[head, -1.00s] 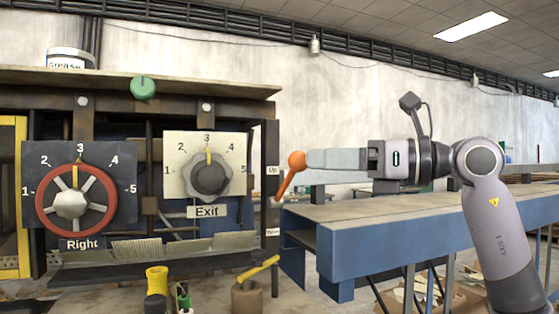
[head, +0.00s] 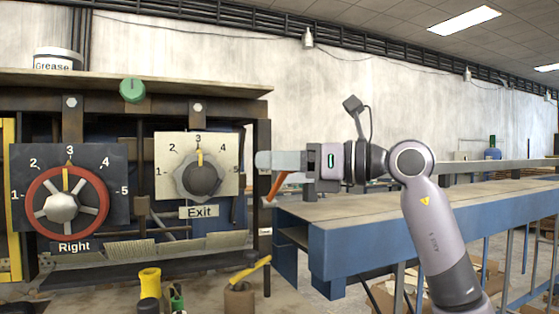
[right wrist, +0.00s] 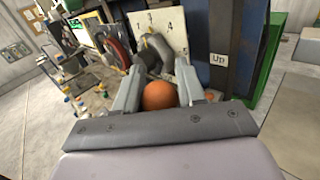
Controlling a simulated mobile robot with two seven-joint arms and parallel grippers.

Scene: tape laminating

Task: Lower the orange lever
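The orange lever (head: 276,186) is at the right side of the machine; its shaft slants up to the right. My right gripper (head: 272,161) covers the lever's round knob in the head view. In the right wrist view the orange knob (right wrist: 158,96) lies between the two spread fingers of my right gripper (right wrist: 158,82). The fingers stand close on both sides of it; I cannot tell whether they touch it. The "Up" label (right wrist: 219,58) shows to the right of the fingers. My left gripper is not in view.
The machine carries a red handwheel marked Right (head: 62,207) and a grey Exit knob (head: 202,180), with a green knob (head: 133,90) above. A blue-framed table (head: 400,215) stands right of the machine, under my right arm. Yellow-handled tools (head: 149,283) stand in front.

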